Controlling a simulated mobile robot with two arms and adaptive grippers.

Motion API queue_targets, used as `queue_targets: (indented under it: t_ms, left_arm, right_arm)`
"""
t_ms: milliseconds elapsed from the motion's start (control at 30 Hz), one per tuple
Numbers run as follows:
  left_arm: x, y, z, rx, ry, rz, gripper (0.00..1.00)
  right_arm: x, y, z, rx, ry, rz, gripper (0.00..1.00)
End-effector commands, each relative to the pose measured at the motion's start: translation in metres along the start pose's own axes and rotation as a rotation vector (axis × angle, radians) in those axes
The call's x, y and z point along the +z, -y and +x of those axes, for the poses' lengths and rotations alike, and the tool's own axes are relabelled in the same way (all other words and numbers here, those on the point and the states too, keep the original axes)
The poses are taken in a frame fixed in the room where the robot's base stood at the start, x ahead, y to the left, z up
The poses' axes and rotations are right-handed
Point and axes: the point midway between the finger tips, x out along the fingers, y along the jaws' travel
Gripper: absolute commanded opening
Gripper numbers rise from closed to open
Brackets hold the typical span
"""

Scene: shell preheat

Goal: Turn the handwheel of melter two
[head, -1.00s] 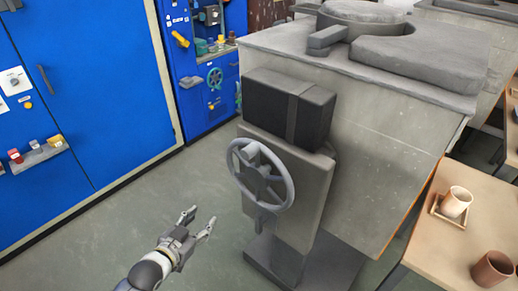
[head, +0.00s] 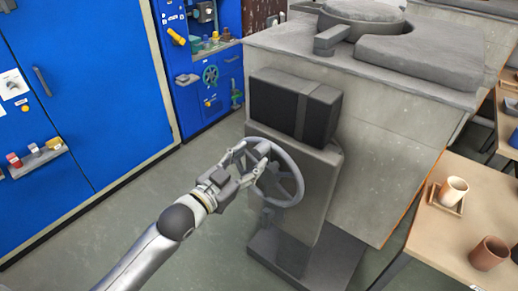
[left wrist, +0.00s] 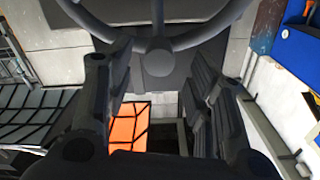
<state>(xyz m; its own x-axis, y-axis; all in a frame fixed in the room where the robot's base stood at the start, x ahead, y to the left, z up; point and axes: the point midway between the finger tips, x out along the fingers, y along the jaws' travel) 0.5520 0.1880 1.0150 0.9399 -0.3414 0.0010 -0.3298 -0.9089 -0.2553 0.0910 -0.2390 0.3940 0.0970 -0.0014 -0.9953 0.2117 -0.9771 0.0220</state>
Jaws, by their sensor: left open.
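The grey spoked handwheel (head: 297,183) is on the front of a grey pedestal below a dark box, beside a large grey melter block (head: 390,140). My left gripper (head: 248,160) is at the left side of the wheel rim, open, with its fingers pointing at the wheel. In the left wrist view the two dark fingers stand apart, and the rim and hub (left wrist: 158,62) of the wheel show at the top between and beyond them. I cannot tell whether the fingers touch the rim. The left part of the wheel is partly hidden by the gripper. My right gripper is not in view.
A wooden table (head: 440,235) with a cream cup (head: 453,190) and a brown cup (head: 489,253) stands at the right. The floor left of the pedestal is clear.

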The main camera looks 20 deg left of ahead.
Motion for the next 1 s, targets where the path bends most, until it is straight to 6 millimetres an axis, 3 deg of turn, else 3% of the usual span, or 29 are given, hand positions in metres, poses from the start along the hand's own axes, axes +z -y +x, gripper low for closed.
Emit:
queue_targets:
  t_ms: [300, 700, 1000]
  left_arm:
    - [-0.001, 0.0, 0.039, 0.0, 0.0, 0.0, 0.49]
    - [0.001, 0.0, 0.046, 0.0, 0.001, 0.0, 0.49]
    - [0.001, 0.0, 0.046, 0.0, 0.001, 0.0, 0.13]
  right_arm:
    - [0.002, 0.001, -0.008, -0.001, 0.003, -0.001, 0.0]
    - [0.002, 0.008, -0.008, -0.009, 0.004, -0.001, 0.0]
    - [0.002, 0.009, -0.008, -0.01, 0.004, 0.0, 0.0]
